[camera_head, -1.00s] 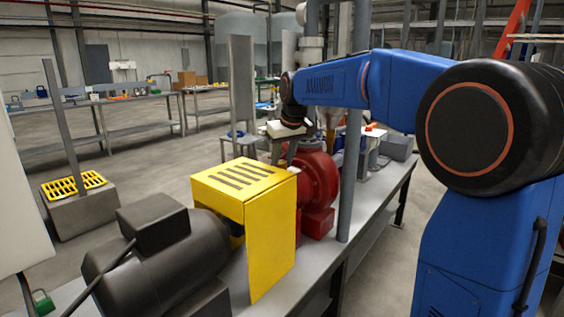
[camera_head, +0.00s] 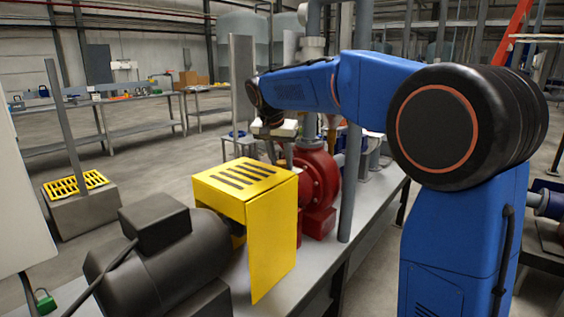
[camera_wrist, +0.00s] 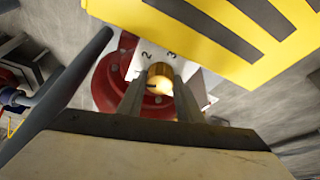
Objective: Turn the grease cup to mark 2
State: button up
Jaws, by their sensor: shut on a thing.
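The grease cup (camera_wrist: 160,76) is a small brass-coloured round cap in the upper middle of the wrist view. A white plate (camera_wrist: 186,58) behind it carries the numbers 2 and 3, with 2 up and left of the cup and 3 up and right. A short dark line shows on the cup, but I cannot tell which mark it points to. My gripper (camera_wrist: 160,90) is shut on the cup, one finger on each side. In the head view my gripper (camera_head: 277,147) is above the red pump, and the cup is hidden there.
The red pump housing (camera_head: 320,180) stands on the grey bench, with a yellow slotted guard (camera_head: 245,180) and a dark motor (camera_head: 160,255) in front. A grey upright pipe (camera_head: 350,185) rises right of the pump, close to my arm.

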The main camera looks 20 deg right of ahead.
jog(key=m+g, duration=0.1)
jog(key=m, duration=0.1)
jog(key=m+h, duration=0.1)
jog(key=m, duration=0.2)
jog(key=shift+w+a+m+g, duration=0.1)
jog(key=shift+w+m+g, duration=0.1)
jog(key=shift+m+g, duration=0.15)
jog(key=m+g, duration=0.1)
jog(key=m, duration=0.1)
jog(key=m+g, duration=0.1)
jog(key=m, duration=0.2)
jog(key=shift+w+h, duration=0.15)
jog(key=shift+h, duration=0.25)
jog(key=shift+m, duration=0.35)
jog(key=o, duration=1)
jog(key=shift+o, duration=0.2)
jog(key=shift+r, duration=0.1)
jog(key=v, duration=1.1)
jog(key=shift+w+a+r, duration=0.15)
jog(key=shift+r, duration=0.25)
